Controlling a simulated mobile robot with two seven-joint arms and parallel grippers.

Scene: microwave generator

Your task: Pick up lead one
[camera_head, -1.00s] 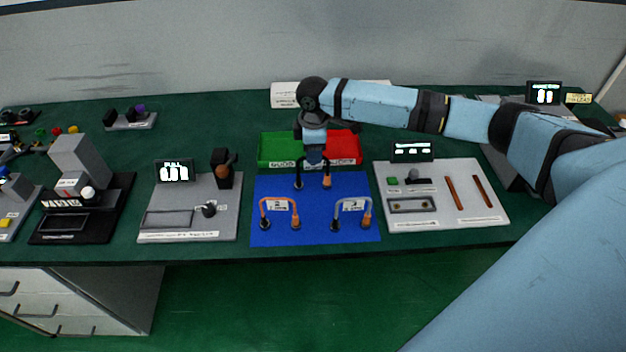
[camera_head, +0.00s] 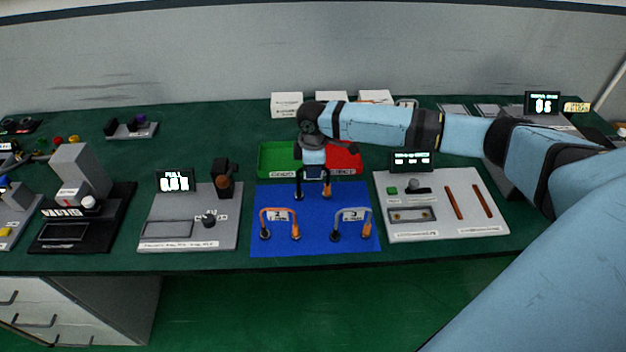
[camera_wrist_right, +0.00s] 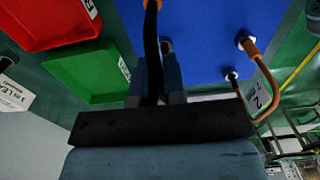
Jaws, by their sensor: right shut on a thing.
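Lead one is a dark arched lead (camera_head: 326,178) at the back of the blue mat (camera_head: 316,216), with one black end and one orange end. My right gripper (camera_head: 313,172) reaches down over the middle of its arch. In the right wrist view, the dark cable (camera_wrist_right: 152,45) runs between the fingers (camera_wrist_right: 158,82), which are shut on it. The lead's ends still appear at the mat, and I see no clear lift. The gripper hides its middle and label. My left gripper is not in view.
The orange lead 2 (camera_head: 278,209) and grey-blue lead 3 (camera_head: 350,211) stand in front on the mat. A green tray (camera_head: 276,160) and a red tray (camera_head: 347,160) lie just behind. Grey panels with displays stand left (camera_head: 215,235) and right (camera_head: 455,230).

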